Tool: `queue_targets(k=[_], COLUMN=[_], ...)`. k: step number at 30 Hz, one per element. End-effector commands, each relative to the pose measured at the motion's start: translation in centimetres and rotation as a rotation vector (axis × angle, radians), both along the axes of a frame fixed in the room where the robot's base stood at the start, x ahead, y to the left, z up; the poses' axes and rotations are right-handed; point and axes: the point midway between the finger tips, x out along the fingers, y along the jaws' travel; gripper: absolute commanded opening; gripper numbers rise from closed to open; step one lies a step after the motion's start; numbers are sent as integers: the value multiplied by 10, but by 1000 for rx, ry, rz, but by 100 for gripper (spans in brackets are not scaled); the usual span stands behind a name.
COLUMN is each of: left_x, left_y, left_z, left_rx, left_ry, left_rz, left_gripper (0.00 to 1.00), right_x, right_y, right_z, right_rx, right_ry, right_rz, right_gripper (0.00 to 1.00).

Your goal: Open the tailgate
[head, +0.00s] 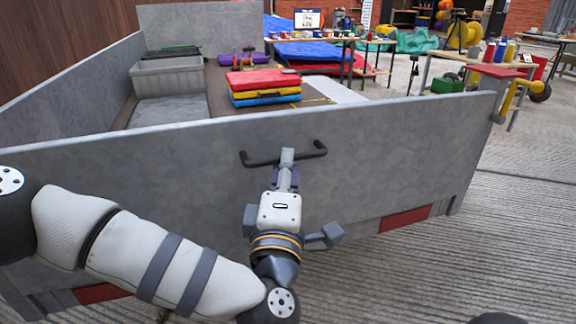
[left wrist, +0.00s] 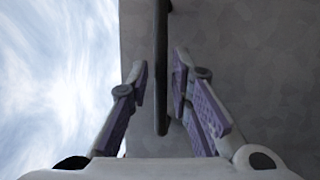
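The tailgate (head: 400,150) is a grey metal panel, upright across the near end of a grey trailer bed. A dark bar handle (head: 260,161) is fixed on its outer face near the middle. My left gripper (head: 287,160) is at this handle. In the left wrist view the handle bar (left wrist: 161,85) runs between the two purple-padded fingers of my left gripper (left wrist: 160,75). A narrow gap shows on each side of the bar, so the fingers are open around it. My right gripper is not in view.
The bed holds a grey crate (head: 167,78) and stacked red, yellow and blue cases (head: 263,88). A yellow lever (head: 508,98) is at the tailgate's right end. Tables with goods stand behind at right. The ribbed ground (head: 500,220) at right is clear.

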Motion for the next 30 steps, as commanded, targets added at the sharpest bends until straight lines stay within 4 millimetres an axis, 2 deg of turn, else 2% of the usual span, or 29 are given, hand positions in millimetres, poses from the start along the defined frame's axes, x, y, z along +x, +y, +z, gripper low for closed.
queue_targets(k=[3, 6, 14, 16, 17, 30], left_x=[18, 26, 27, 27, 27, 33], left_y=[-1, -2, -3, -3, -3, -3], left_z=[2, 3, 5, 4, 4, -1], left_rx=[1, 1, 1, 1, 1, 10], left_ry=[1, 2, 2, 2, 2, -23], left_rz=[1, 0, -2, -2, -2, -2], left_gripper=[20, 20, 20, 4, 0, 0], right_x=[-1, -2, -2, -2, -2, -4], right_y=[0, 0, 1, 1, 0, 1], right_z=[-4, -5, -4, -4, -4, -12], right_rx=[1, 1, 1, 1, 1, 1], right_ry=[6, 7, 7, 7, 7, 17], right_rz=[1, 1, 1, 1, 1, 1], right_gripper=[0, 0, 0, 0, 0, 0])
